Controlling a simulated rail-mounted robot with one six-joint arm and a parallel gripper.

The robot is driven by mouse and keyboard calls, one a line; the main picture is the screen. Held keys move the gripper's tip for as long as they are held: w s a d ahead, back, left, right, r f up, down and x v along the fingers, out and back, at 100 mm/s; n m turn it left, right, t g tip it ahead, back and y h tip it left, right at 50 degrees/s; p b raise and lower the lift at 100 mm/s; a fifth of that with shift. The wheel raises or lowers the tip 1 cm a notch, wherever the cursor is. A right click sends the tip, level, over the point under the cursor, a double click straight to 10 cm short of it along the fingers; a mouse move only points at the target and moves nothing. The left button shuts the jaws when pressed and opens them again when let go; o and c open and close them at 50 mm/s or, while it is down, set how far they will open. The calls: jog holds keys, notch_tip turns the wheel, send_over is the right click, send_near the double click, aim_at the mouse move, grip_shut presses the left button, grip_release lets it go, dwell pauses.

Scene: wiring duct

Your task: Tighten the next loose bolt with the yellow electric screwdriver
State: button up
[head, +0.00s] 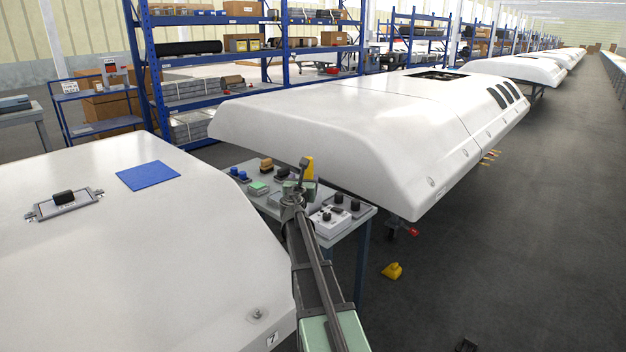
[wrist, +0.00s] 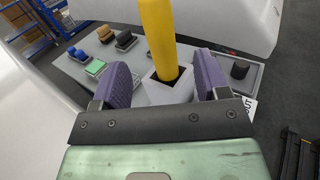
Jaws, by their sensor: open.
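The yellow electric screwdriver (wrist: 158,35) stands upright in a pale square holder (wrist: 168,92) on the grey table. Its upper part also shows in the head view (head: 309,167), just behind my gripper (head: 298,188). In the wrist view my gripper (wrist: 162,68) is open, with one purple-padded finger on each side of the screwdriver and holder. A gap shows on both sides. The screwdriver's lower end is hidden inside the holder. A small round fitting (head: 258,314) sits on the near white shell; I cannot tell whether it is a loose bolt.
The grey table (head: 357,222) carries a white box, black-knobbed parts, a green block and blue pieces. The near white shell (head: 110,260) bears a blue mat (head: 148,174) and a plate with a black handle (head: 64,203). Another white shell (head: 350,130) stands behind. A yellow object (head: 393,271) lies on the floor.

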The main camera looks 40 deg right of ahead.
jog(key=x, duration=0.9)
jog(key=shift+w+d, duration=0.2)
jog(key=c, duration=1.2)
jog(key=shift+r, duration=0.2)
notch_tip(320, 180, up, 20)
jog(key=p, duration=2)
jog(key=shift+f, duration=0.15)
notch_tip(320, 180, up, 12)
jog(key=p, duration=1.2)
send_over(309, 167)
jog(key=x, duration=0.3)
jog(key=shift+w+a+f, duration=0.1)
jog(key=shift+w+f, duration=0.15)
jog(key=shift+w, duration=0.05)
